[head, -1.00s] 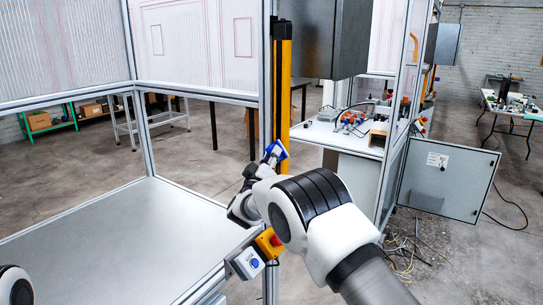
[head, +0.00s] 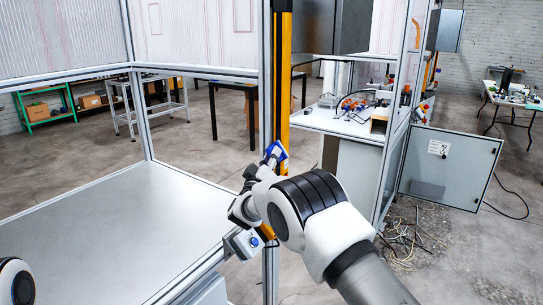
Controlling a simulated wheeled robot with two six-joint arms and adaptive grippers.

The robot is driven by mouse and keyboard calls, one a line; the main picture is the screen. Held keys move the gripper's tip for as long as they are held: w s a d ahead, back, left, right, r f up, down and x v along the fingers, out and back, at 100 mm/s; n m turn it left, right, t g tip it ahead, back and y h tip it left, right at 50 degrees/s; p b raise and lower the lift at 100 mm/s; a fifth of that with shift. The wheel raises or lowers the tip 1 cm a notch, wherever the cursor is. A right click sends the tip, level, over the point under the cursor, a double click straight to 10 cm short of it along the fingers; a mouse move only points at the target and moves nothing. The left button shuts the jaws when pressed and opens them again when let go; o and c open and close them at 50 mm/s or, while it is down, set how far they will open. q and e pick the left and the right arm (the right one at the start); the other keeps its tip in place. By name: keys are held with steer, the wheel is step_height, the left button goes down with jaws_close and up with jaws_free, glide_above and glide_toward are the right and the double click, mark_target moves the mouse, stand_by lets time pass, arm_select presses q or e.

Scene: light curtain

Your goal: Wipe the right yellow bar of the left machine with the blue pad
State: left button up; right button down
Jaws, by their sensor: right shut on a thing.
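The right yellow bar (head: 283,75) of the left machine stands upright on the machine's right front post. My right gripper (head: 263,160) is shut on the blue pad (head: 275,152) at the bar's lower part. The pad overlaps the bar in the picture; whether it touches cannot be told. At the lower left edge only a white and black part of my left arm shows; the left gripper is out of view.
The left machine's flat metal table (head: 110,230) is bare. A control box with a blue button (head: 250,242) sits by the post below my right gripper. A second machine's worktop (head: 340,122) with parts stands behind, and an open cabinet door (head: 448,168) is at right, with loose cables on the floor.

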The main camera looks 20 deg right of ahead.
step_height(320, 180, down, 2)
steer(key=shift+f+b, duration=0.25)
steer(key=shift+b, duration=0.35)
steer(key=shift+w+a+r+p, duration=0.1)
steer(key=shift+r+p, duration=1.5)
steer(key=shift+r, duration=1.25)
steer(key=shift+w+r+p, duration=0.1)
steer(key=shift+r+p, duration=1.5)
steer(key=shift+r, duration=1.25)
steer(key=shift+f, duration=0.1)
steer(key=s+a, duration=0.2)
steer(key=s+a+p, duration=0.1)
steer(key=a, duration=0.1)
steer(key=shift+s+a, duration=0.35)
